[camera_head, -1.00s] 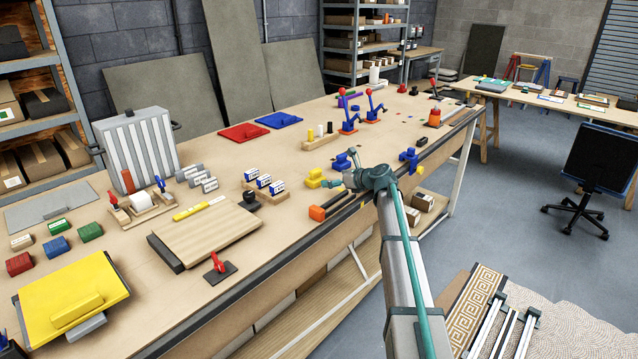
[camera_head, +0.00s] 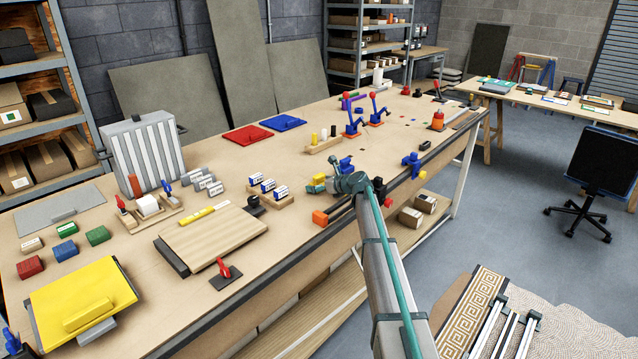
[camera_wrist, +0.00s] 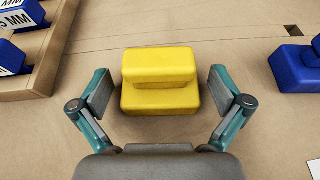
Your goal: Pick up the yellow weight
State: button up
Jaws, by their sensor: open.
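The yellow weight (camera_wrist: 160,66) sits upright on the wooden bench in the wrist view, a narrower block on a wider base. My gripper (camera_wrist: 160,90) is open, one finger to the left and one to the right of the weight. A gap shows between each finger and the weight, and nothing is held. In the head view the yellow weight (camera_head: 316,188) is near the bench's front edge, partly hidden by my gripper (camera_head: 328,182).
A blue block (camera_wrist: 295,68) stands right of the weight in the wrist view. A wooden holder with labelled blue blocks (camera_head: 268,185) is to the left. An orange-headed tool (camera_head: 320,217) lies at the front edge. Bare bench surrounds the weight.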

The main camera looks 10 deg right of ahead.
jog(key=shift+c, duration=0.2)
jog(key=c, duration=1.6)
jog(key=shift+r, duration=0.1)
jog(key=shift+c, duration=1.1)
jog(key=shift+r, duration=0.1)
